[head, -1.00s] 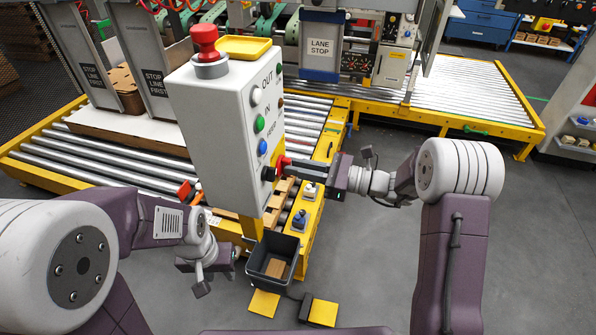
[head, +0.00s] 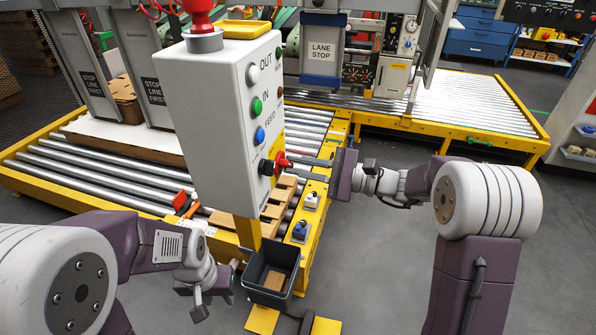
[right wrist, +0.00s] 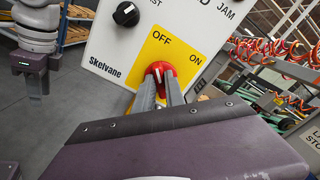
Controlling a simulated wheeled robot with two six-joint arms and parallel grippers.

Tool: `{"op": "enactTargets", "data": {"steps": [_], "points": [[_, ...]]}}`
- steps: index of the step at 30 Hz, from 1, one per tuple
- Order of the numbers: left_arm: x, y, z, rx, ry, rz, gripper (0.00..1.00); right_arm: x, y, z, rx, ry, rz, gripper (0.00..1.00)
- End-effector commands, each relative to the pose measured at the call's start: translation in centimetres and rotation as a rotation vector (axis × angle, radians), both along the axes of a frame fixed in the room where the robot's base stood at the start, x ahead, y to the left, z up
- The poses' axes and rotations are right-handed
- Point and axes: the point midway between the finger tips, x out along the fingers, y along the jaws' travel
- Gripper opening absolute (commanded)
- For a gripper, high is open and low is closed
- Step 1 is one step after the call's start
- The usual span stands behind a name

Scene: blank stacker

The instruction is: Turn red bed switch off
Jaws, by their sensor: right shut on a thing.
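The red switch (head: 282,163) is a rotary knob low on the side of a pale grey control box (head: 205,130). In the right wrist view, the red knob (right wrist: 160,69) sits on a yellow plate (right wrist: 180,52) marked OFF and ON. My right gripper (head: 292,168) is shut on the red knob, with one finger on each side of its grip in the right wrist view (right wrist: 161,82). The fingers partly hide the knob, and I cannot tell which mark it points to. My left gripper (head: 205,288) hangs low at left, away from the box; its fingers are unclear.
A black knob (head: 266,167) is close beside the red switch; white, green and blue buttons are above it. A red mushroom button (head: 201,15) tops the box. A dark bin (head: 268,285) stands below. Roller conveyors (head: 90,185) lie behind; open floor (head: 380,260) is at right.

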Motion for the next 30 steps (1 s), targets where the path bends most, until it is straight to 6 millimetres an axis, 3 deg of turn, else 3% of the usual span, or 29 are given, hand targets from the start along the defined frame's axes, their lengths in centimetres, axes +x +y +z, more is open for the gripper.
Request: {"op": "enactTargets", "data": {"steps": [18, 19, 21, 30], "points": [[0.00, 0.00, -0.50, 0.000, 0.000, 0.000, 0.36, -0.05, 0.03, -0.16, -0.015, -0.035, 0.001, 0.00], [0.00, 0.00, -0.50, 0.000, 0.000, 0.000, 0.36, -0.05, 0.03, -0.16, -0.015, -0.035, 0.001, 0.17], [0.00, 0.00, -0.50, 0.000, 0.000, 0.000, 0.36, -0.04, 0.02, -0.14, -0.014, -0.034, 0.001, 0.36], [0.00, 0.00, -0.46, 0.000, 0.000, 0.000, 0.36, -0.03, -0.07, -0.05, -0.013, -0.035, 0.000, 0.36]]}}
